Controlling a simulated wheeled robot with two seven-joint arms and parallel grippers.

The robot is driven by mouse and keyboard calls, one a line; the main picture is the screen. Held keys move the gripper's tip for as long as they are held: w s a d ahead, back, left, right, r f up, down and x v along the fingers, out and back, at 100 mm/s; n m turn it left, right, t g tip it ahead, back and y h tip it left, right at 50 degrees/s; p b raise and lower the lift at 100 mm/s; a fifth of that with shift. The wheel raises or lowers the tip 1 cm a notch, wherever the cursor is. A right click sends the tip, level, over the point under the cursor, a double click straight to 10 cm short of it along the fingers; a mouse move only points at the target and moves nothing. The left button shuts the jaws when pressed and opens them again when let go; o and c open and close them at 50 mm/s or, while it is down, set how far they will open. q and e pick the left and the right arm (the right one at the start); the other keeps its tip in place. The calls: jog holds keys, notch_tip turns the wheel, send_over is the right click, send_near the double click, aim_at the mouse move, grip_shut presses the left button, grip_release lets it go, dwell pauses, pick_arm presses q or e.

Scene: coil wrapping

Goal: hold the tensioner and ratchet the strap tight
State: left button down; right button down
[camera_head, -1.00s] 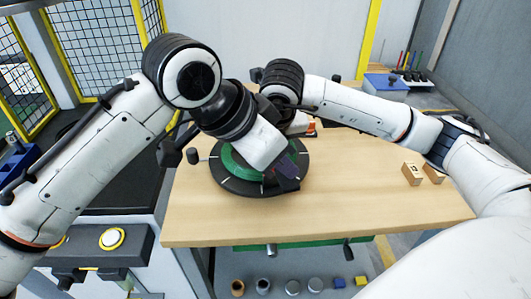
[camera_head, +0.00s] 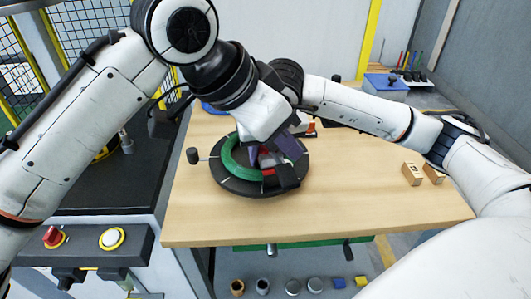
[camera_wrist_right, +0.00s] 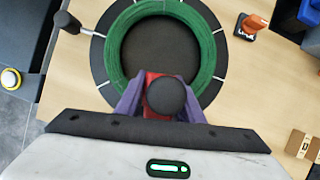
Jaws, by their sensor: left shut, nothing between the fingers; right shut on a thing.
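The tensioner (camera_wrist_right: 153,79) is red with a round black knob (camera_wrist_right: 166,96), at the near edge of the green coil (camera_wrist_right: 117,72) in the right wrist view. My right gripper (camera_wrist_right: 158,100) is shut on it, one purple finger at each side. I cannot make out the strap.
The coil lies on a dark round turntable (camera_head: 240,187) with a side crank handle (camera_head: 193,155), on a wooden table (camera_head: 350,215). An orange-and-white object (camera_wrist_right: 250,27) stands behind it. The table's front right is clear.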

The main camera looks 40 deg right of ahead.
pick_arm(q)
jog(key=shift+r, duration=0.3)
pick_arm(e)
jog(key=shift+s+a+f, duration=0.1)
jog(key=shift+s+f, duration=0.1)
jog(key=shift+f, duration=0.2)
jog(key=c, duration=1.6)
grip_release()
pick_arm(q)
jog(key=shift+w, duration=0.15)
pick_arm(e)
jog(key=o, duration=0.5)
jog(key=shift+w, duration=0.15)
jog(key=shift+r, duration=0.25)
jog(key=shift+r, duration=0.15)
jog(key=v, duration=0.7)
jog(key=shift+r, duration=0.1)
